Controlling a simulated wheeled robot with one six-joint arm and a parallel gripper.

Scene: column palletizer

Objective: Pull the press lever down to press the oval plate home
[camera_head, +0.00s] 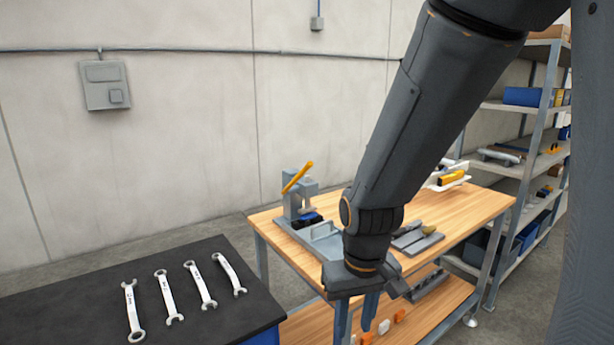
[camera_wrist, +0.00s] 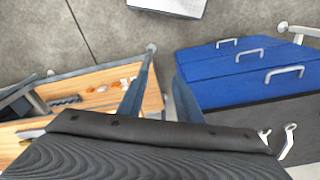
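The small grey press (camera_head: 294,203) stands on the wooden workbench at its back left corner. Its orange lever (camera_head: 298,178) slants up to the right above the press head. A dark blue piece (camera_head: 307,220) sits low in the press; I cannot make out an oval plate. My gripper (camera_head: 356,318) points down at the front of the workbench, to the right of and nearer than the press, apart from the lever. Its two fingers stand apart with nothing between them, as the wrist view (camera_wrist: 162,72) also shows. The press does not show in the wrist view.
A black-topped blue cabinet (camera_head: 75,295) with several wrenches stands at the left. The workbench (camera_head: 475,205) also holds a grey tray (camera_head: 322,237) and grey fixtures (camera_head: 408,238). Shelving (camera_head: 520,105) stands at the right. Bare floor (camera_wrist: 105,25) shows between cabinet and bench.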

